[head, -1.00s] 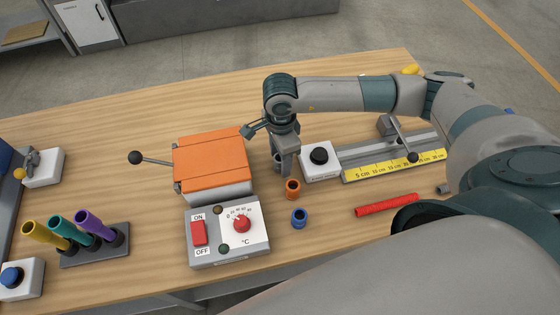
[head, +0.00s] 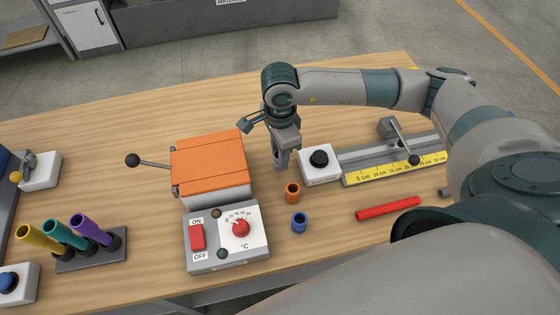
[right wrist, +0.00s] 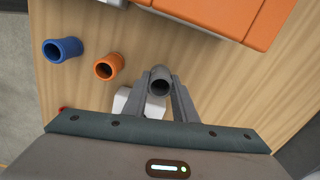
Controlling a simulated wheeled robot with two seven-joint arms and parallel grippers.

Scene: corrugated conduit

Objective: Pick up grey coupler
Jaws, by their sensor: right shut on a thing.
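The grey coupler (right wrist: 160,82) is a short hollow tube. In the right wrist view it sits between the two fingers of my right gripper, its open end facing the camera. In the head view my right gripper (head: 282,160) points down, just right of the orange-lidded box, shut on the coupler. The coupler is hard to tell from the grey fingers there, and I cannot tell its exact height above the table. My left gripper is not in view.
An orange coupler (head: 292,192) and a blue coupler (head: 299,222) stand nearby. The orange-lidded box (head: 210,165) and control panel (head: 226,237) are to the left. A white button box (head: 319,172), yellow ruler (head: 395,168) and red tube (head: 389,208) are to the right.

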